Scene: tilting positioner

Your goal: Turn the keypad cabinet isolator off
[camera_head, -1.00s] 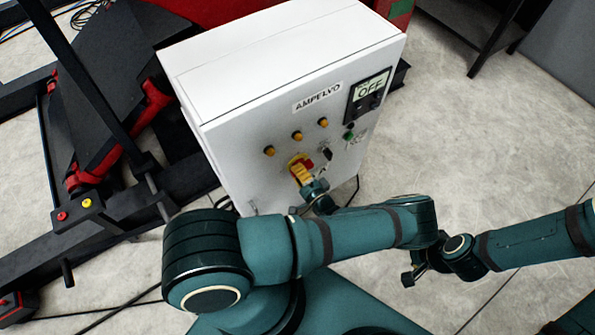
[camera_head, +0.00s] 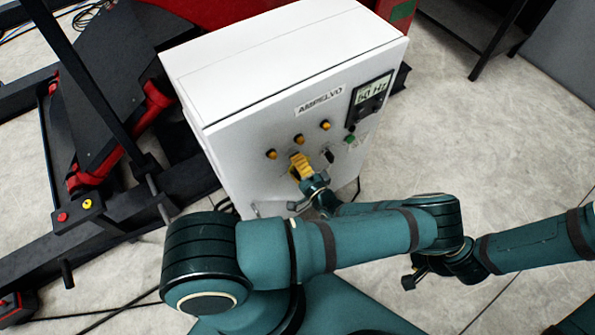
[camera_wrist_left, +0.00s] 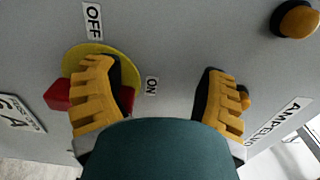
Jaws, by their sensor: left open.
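The white keypad cabinet (camera_head: 235,85) stands in the middle of the head view. In the left wrist view its isolator has a red handle (camera_wrist_left: 57,96) on a round yellow plate (camera_wrist_left: 84,50). The handle lies across that picture, with its right end toward the ON label (camera_wrist_left: 151,85); the OFF label (camera_wrist_left: 93,20) is above the plate. My left gripper (camera_head: 301,168) is open at the cabinet front and hides the isolator in the head view. In the wrist view one finger overlaps plate and handle; the other is right of them. Contact is unclear. My right gripper (camera_head: 410,278) is small and dark, away from the cabinet.
The cabinet display (camera_head: 373,93) reads 50 Hz. Yellow knobs (camera_head: 298,139), a black switch (camera_head: 328,156) and a green button (camera_head: 350,140) surround the gripper. A dark frame with red parts (camera_head: 88,180) stands left.

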